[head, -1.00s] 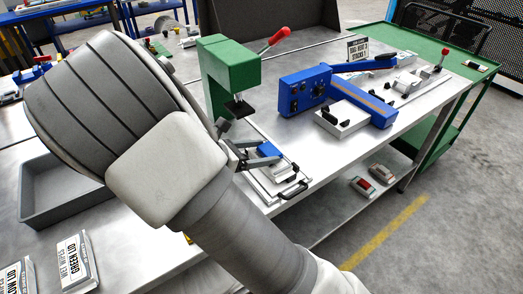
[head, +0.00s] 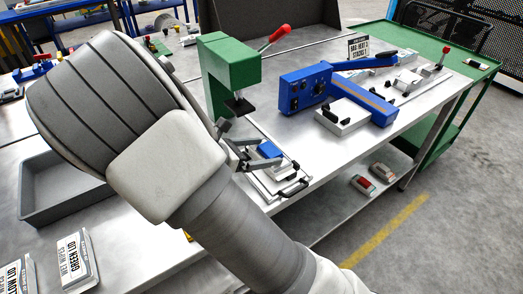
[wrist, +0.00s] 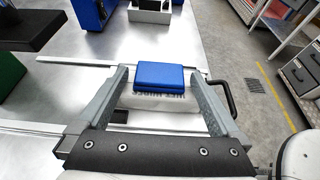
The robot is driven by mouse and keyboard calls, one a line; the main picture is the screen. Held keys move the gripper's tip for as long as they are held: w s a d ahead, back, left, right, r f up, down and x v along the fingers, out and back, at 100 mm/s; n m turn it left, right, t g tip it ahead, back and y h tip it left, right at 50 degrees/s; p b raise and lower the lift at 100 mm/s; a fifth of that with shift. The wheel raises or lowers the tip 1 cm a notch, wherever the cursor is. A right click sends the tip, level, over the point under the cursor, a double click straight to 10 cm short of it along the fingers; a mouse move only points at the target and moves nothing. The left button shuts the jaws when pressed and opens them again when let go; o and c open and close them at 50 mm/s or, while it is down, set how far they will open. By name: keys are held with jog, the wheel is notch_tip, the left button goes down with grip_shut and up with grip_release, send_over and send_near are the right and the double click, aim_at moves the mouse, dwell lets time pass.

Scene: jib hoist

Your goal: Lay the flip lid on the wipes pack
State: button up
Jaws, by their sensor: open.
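The blue flip lid (wrist: 160,76) lies flat over the white wipes pack (wrist: 160,102) in the wrist view, and the pack's printed text shows along its near side. In the head view the lid (head: 269,149) is a small blue patch, partly hidden by my gripper. My gripper (wrist: 159,73) is open, with one finger on each side of the lid and pack. Gaps show between the fingers and the lid. I cannot tell whether the lid is fully seated on the pack.
A green press (head: 229,68) with a red lever stands just behind my gripper. A black handle (wrist: 222,97) lies to its right. A blue machine (head: 306,89) stands farther right.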

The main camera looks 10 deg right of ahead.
jog(key=p+v, duration=0.2)
jog(key=v, duration=1.5)
jog(key=s+d+r+m+g+y+p, duration=0.2)
jog(key=s+d+r+m+g+y, duration=0.3)
jog(key=d+m, duration=0.5)
jog(key=s+d+r+m+t+y+p, duration=0.3)
jog(key=s+d+r+m+t+y, duration=0.2)
jog(key=s+r+m, duration=0.5)
jog(key=d+r+m+y, duration=0.1)
jog(key=d+m+y, duration=0.1)
jog(key=shift+s+r+t+y, duration=0.2)
jog(key=shift+s+t+y, duration=0.1)
